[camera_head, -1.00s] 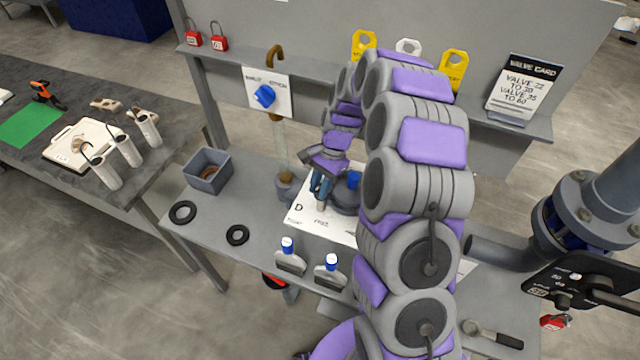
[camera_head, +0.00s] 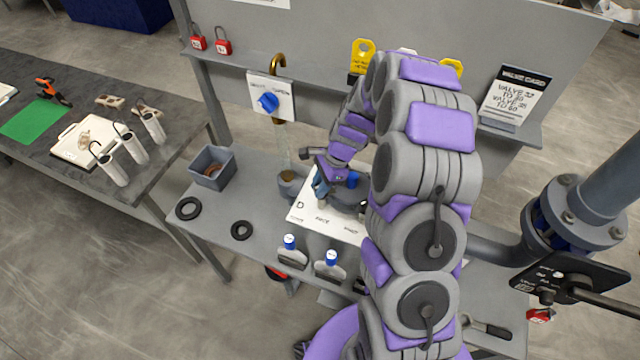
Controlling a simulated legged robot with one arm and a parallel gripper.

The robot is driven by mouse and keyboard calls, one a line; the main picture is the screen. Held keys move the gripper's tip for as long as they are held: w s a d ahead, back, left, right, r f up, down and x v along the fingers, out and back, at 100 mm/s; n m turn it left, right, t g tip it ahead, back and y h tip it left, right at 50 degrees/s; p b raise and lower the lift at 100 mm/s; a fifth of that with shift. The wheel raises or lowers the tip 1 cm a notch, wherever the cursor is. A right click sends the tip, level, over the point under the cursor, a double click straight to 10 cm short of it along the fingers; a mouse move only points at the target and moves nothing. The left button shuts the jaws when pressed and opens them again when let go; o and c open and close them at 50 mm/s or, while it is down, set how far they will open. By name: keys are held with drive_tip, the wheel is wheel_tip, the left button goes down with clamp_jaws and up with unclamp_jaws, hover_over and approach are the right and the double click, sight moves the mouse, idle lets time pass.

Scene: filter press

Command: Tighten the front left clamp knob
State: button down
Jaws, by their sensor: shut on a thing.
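The filter press (camera_head: 343,196) is a low grey round body on a white sheet (camera_head: 305,217), partly hidden behind my arm. One blue clamp knob (camera_head: 353,180) shows on it, right of my gripper. My gripper (camera_head: 320,187) reaches down at the left side of the press. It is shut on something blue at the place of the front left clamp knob. My fingers and wrist cover most of that knob, so its exact seating cannot be told. My arm hides the right part of the press.
Two blue-capped holders (camera_head: 290,252) stand at the bench's front edge. Left are two black rings (camera_head: 188,208), a grey bin (camera_head: 212,166) and a clear column (camera_head: 283,150). A shelf with tags and a valve card (camera_head: 516,95) runs behind. Large pipework (camera_head: 575,215) stands right.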

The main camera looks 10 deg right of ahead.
drive_tip(key=shift+f, duration=0.1)
drive_tip(key=c, duration=1)
unclamp_jaws()
drive_tip(key=shift+f, duration=0.1)
drive_tip(key=shift+c, duration=0.2)
drive_tip(key=v, duration=1.7)
drive_tip(key=shift+w+r, duration=0.2)
drive_tip(key=shift+r, duration=0.1)
